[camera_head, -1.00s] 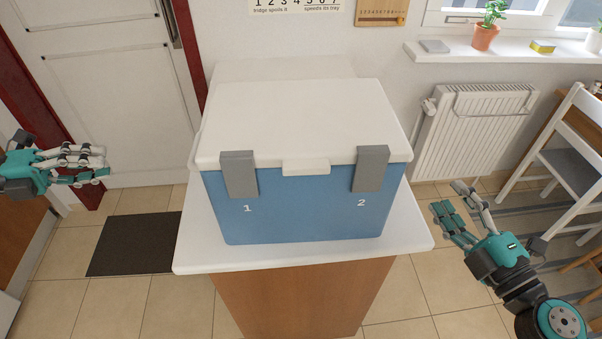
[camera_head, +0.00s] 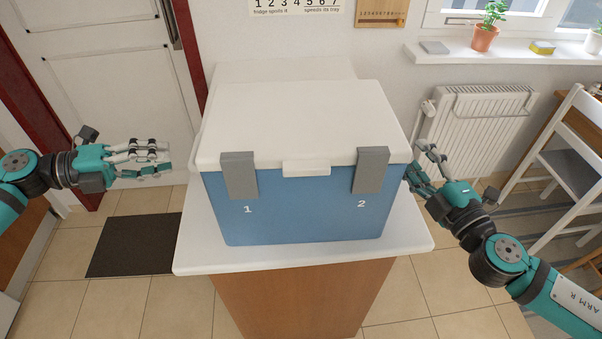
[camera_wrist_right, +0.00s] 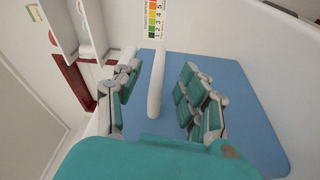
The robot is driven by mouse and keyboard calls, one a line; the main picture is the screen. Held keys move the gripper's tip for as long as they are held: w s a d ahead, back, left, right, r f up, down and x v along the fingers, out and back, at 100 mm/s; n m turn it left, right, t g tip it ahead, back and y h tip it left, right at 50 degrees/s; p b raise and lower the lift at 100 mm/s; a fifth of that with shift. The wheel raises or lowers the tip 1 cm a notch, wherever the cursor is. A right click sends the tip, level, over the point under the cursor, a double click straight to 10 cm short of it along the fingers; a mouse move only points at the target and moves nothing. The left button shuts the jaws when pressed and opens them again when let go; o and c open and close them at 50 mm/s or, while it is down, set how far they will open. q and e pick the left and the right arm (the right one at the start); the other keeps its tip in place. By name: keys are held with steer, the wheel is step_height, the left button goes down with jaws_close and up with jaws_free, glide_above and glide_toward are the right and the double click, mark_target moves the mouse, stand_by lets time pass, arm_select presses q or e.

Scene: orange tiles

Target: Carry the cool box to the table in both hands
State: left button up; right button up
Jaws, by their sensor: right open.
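The cool box (camera_head: 300,205) is blue with a white lid (camera_head: 300,120), two grey latches and the numbers 1 and 2. It stands shut on a white-topped wooden stand (camera_head: 205,255). My left gripper (camera_head: 168,158) is open and empty, left of the box and apart from it. My right gripper (camera_head: 420,165) is open close to the box's right side. In the right wrist view, the fingers (camera_wrist_right: 160,78) lie on either side of a white bar (camera_wrist_right: 155,90), like a handle, on the blue side (camera_wrist_right: 245,110). Whether they touch it I cannot tell.
A white chair (camera_head: 545,160) and part of a wooden table (camera_head: 552,112) are at the right. A radiator (camera_head: 475,130) and a windowsill (camera_head: 510,52) with plants are behind. A dark mat (camera_head: 135,245) lies on the tiled floor at the left, before a white door (camera_head: 110,90).

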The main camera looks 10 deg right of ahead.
mark_target(193, 153)
arm_select(q)
steer(key=shift+x, duration=3.4)
arm_select(e)
steer(key=shift+x, duration=3.4)
arm_select(q)
steer(key=shift+c, duration=0.2)
steer(key=c, duration=0.4)
arm_select(e)
steer(key=c, duration=0.5)
arm_select(q)
jaws_close()
arm_select(e)
jaws_close()
arm_select(q)
steer(key=shift+r, duration=0.3)
arm_select(e)
steer(key=shift+r, duration=0.35)
